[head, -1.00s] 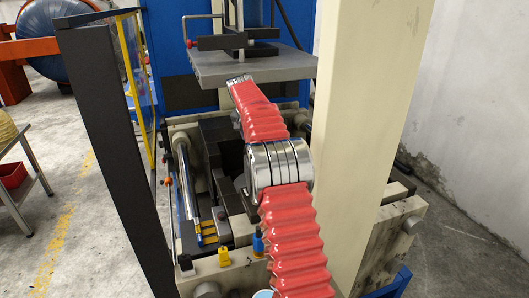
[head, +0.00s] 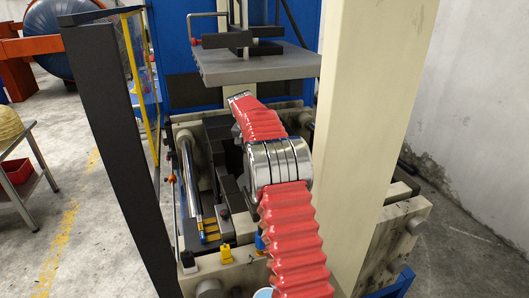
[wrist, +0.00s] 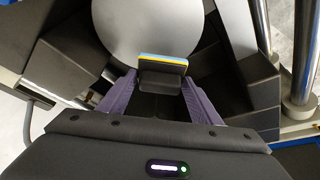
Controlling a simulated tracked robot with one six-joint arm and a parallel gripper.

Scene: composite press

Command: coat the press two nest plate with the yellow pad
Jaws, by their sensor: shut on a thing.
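My gripper (wrist: 161,95) has purple fingers in the wrist view. It is shut on a dark pad block (wrist: 161,80) with a thin yellow and light-blue edge, which I take to be the yellow pad. A round grey plate (wrist: 146,25), likely the nest plate, lies just beyond the pad. The pad's edge overlaps the plate in the picture; I cannot tell whether they touch. In the head view my red-sleeved arm reaches into the press, and the gripper and pad are hidden.
The grey upper platen (head: 260,66) hangs above my arm. A cream column (head: 375,130) stands right and a dark post (head: 115,150) left. Small yellow (head: 226,255) and blue (head: 260,241) pieces sit on the front ledge. Bright rods (wrist: 304,55) stand at the right in the wrist view.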

